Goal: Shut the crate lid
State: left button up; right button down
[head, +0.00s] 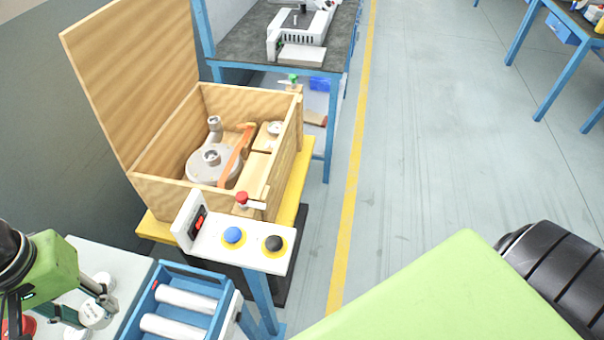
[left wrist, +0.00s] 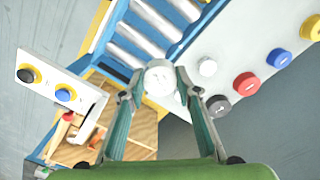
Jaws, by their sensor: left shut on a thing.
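The wooden crate (head: 157,194) sits on a yellow-topped stand. Its lid (head: 135,70) is open, standing up and leaning back at the crate's left side. Inside the crate are a grey round metal part (head: 210,166) with pipe stubs and an orange strap (head: 237,152). My left gripper (head: 88,304) is low at the left, well away from the lid, and shut on a white round piece (head: 93,315). The piece shows between the fingertips in the left wrist view (left wrist: 160,77). My right gripper is not in view.
A white control panel (head: 252,250) with blue and black buttons stands in front of the crate. A blue roller tray (head: 158,289) is beside my left gripper. In the left wrist view, several coloured round pieces (left wrist: 246,84) line a white surface. Open floor lies right.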

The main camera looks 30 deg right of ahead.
aim_at(255, 183)
jog(key=i+l+z, duration=0.75)
jog(key=l, duration=0.25)
jog(key=i, duration=0.05)
